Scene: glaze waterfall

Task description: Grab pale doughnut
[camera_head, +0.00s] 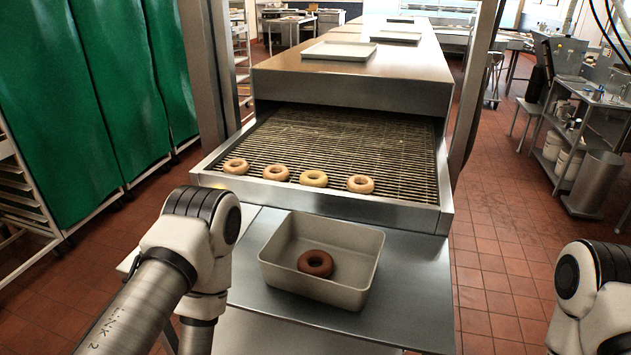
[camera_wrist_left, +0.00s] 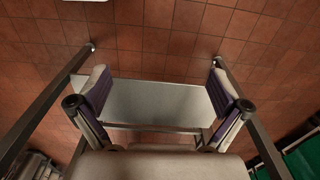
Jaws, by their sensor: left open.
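Several doughnuts lie in a row near the front edge of the wire conveyor in the head view. From the left, they are a tan doughnut (camera_head: 236,166), another tan one (camera_head: 276,173), a paler, yellowish one (camera_head: 314,178) and a pinkish-tan one (camera_head: 360,184). My left arm stands at lower left, short of the conveyor, and its fingers are hidden in the head view. In the left wrist view my left gripper (camera_wrist_left: 158,80) is open and empty, with no doughnut in sight. My right gripper is out of view; only part of its arm shows at lower right.
A beige bin (camera_head: 278,275) holding a dark brown doughnut (camera_head: 315,263) stands on the steel table (camera_head: 415,290) before the conveyor (camera_head: 300,130). The metal hood (camera_head: 350,82) roofs the conveyor's far part. Steel posts rise on both sides.

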